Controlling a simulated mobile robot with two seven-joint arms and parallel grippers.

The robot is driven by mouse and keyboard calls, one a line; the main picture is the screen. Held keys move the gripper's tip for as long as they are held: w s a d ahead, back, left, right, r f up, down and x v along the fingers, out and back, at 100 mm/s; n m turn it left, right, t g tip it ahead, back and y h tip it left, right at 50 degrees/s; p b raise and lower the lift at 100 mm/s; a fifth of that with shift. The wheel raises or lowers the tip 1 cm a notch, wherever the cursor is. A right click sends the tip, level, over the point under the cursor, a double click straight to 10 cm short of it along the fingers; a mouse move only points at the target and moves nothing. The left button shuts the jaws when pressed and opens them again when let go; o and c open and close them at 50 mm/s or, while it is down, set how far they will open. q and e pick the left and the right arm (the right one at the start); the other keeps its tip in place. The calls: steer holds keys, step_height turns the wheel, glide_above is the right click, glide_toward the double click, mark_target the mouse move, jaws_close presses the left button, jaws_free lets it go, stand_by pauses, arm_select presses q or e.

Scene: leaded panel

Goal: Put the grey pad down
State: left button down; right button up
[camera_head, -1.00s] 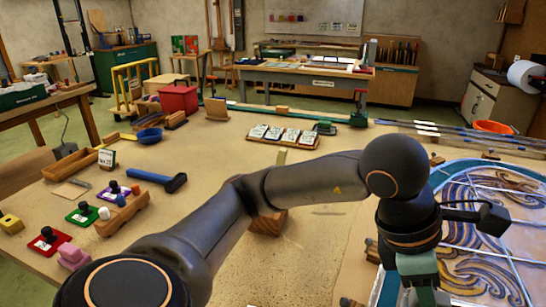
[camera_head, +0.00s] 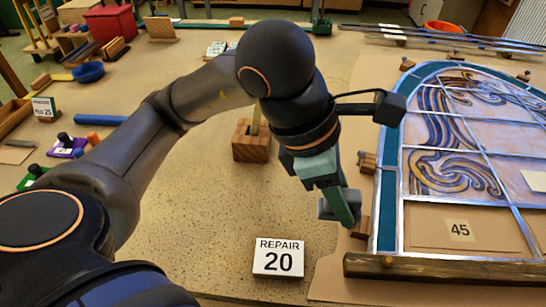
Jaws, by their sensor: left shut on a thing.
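My left gripper (camera_head: 343,207) reaches down from my left arm, beside the left edge of the leaded panel (camera_head: 388,180). Its greenish fingers are shut on a small grey piece, which looks like the grey pad (camera_head: 325,209). The fingers hide much of the pad. The pad is close to the table and a wooden block (camera_head: 361,227) at the panel's edge; I cannot tell whether it touches either. My right gripper is out of view.
A wooden bar (camera_head: 445,269) runs along the panel's near edge. Bare table (camera_head: 215,225) lies to the left.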

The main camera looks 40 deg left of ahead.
arm_select(q)
steer(key=w+a+f, duration=0.3)
steer(key=a+f, duration=0.1)
steer(key=a, duration=0.3)
steer(key=b, duration=0.1)
glide_above(293, 198)
steer(key=s, duration=0.1)
steer(key=f, duration=0.4)
steer(key=shift+s+a+f, duration=0.15)
steer(key=shift+a+f, duration=0.1)
steer(key=shift+f, duration=0.15)
steer(key=shift+w+a+f, duration=0.2)
steer(key=shift+a+f, duration=0.15)
steer(key=shift+f, duration=0.05)
steer(key=shift+a+f+b, duration=0.15)
steer(key=shift+f+b, duration=0.2)
steer(key=shift+f, duration=1.35)
steer(key=shift+f, duration=0.1)
steer(key=shift+f+b, duration=0.15)
steer(key=shift+b, duration=0.15)
steer(key=c, duration=0.5)
jaws_free()
steer(key=shift+c, duration=0.2)
